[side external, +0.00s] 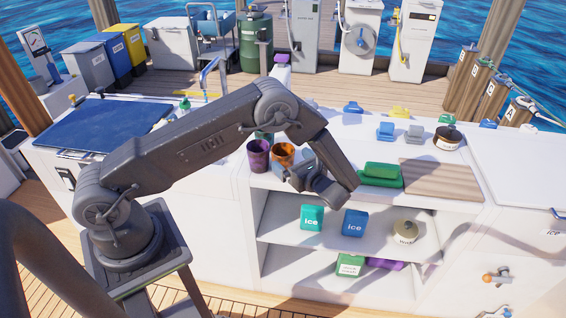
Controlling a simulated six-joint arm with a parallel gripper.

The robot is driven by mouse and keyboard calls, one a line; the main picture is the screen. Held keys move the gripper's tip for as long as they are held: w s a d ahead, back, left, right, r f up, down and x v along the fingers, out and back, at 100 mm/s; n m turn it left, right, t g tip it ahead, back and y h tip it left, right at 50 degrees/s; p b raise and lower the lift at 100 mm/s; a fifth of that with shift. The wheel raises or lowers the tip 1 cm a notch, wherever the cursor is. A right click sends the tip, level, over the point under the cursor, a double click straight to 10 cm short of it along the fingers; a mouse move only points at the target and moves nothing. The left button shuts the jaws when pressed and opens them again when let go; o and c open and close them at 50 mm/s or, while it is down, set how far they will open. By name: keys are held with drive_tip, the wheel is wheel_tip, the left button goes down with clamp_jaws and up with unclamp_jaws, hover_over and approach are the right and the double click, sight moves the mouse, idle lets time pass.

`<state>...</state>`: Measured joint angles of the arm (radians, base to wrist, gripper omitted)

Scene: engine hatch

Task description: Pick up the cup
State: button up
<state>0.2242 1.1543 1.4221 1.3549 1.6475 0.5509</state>
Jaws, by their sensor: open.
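A purple cup (258,157) stands upright on the white counter, near its left front part. An orange cup (284,155) with dark patches stands just to its right; its lower part is partly hidden. The picture does not show which of the two is the task's cup. My gripper (297,176) is open, low at the counter's front edge, just right of and in front of the orange cup. Its jaws look empty. Whether a finger touches the orange cup cannot be told from this view.
Green blocks (380,174) and a wooden board (440,178) lie to the right. Small coloured things and a round tin (447,138) sit along the back. An open shelf below holds a teal ice box (312,218), a blue ice box (355,222) and a round container (406,232).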

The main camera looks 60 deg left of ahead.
drive_tip(key=a, duration=0.5)
drive_tip(key=shift+w, duration=0.3)
drive_tip(key=shift+c, duration=0.4)
drive_tip(key=c, duration=0.8)
wheel_tip(320, 180, up, 15)
drive_tip(key=shift+c, duration=0.2)
drive_tip(key=s+a+n+g+h, duration=0.3)
drive_tip(key=s+a+n+g, duration=0.25)
drive_tip(key=s+a, duration=0.45)
drive_tip(key=s+a+n+g+h, duration=0.2)
drive_tip(key=s+a+n+g, duration=0.2)
drive_tip(key=s+a+g, duration=0.6)
wheel_tip(320, 180, down, 7)
drive_tip(key=s+d+t, duration=0.2)
drive_tip(key=t, duration=0.1)
drive_tip(key=w+a+f, duration=0.3)
drive_tip(key=w+a, duration=0.6)
drive_tip(key=a, duration=0.1)
